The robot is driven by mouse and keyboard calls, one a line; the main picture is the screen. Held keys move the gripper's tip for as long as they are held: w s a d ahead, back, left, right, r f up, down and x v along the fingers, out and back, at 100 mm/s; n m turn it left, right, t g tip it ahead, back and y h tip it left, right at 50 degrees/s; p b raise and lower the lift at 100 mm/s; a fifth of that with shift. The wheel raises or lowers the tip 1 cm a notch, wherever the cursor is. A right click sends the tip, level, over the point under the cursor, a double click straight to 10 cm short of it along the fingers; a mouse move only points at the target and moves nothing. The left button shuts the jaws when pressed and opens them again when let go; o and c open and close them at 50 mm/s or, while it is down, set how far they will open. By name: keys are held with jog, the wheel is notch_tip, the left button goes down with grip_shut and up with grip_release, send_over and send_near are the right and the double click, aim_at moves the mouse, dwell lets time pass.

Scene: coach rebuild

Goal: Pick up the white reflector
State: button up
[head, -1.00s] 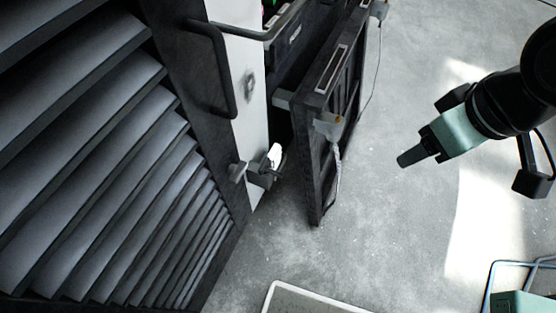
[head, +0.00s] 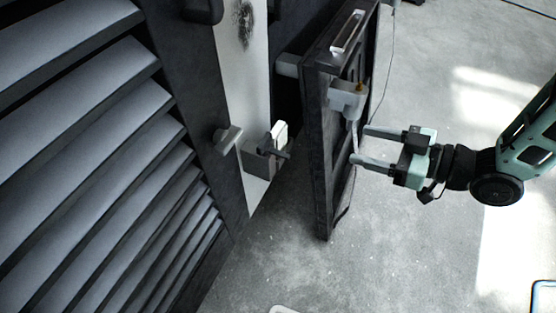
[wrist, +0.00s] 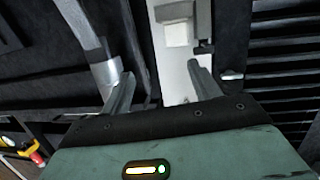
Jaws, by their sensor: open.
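The white reflector (head: 280,132) is a small white piece on a dark grey bracket (head: 262,158) at the edge of a white panel in the head view. In the wrist view a white block (wrist: 178,34), which looks like the reflector, shows beyond the fingers at the top centre. My gripper (head: 361,146) is open and empty. In the head view it appears right of the reflector, with the dark open door between them and its fingers pointing left. In the wrist view my gripper (wrist: 161,76) has its two fingers spread apart.
The dark open door (head: 325,130) stands upright and carries a grey latch piece (head: 347,98). A slatted grey wall (head: 90,160) fills the left. A grey knob (head: 227,138) sticks out left of the reflector. The concrete floor (head: 420,265) below is mostly clear.

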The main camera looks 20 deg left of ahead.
notch_tip(320, 180, down, 3)
jog(key=s+y+b, duration=0.2)
jog(key=g+y+b, duration=0.1)
jog(key=b, duration=0.1)
send_near(283, 135)
jog(key=a, duration=0.3)
jog(key=shift+n, duration=0.3)
jog(key=a, duration=0.4)
jog(key=shift+w+a+f+b, duration=0.1)
jog(key=shift+w+a+b, duration=0.1)
jog(key=shift+w+b, duration=0.2)
jog(key=shift+a, duration=0.5)
jog(key=shift+w, duration=0.1)
jog(key=c, duration=0.8)
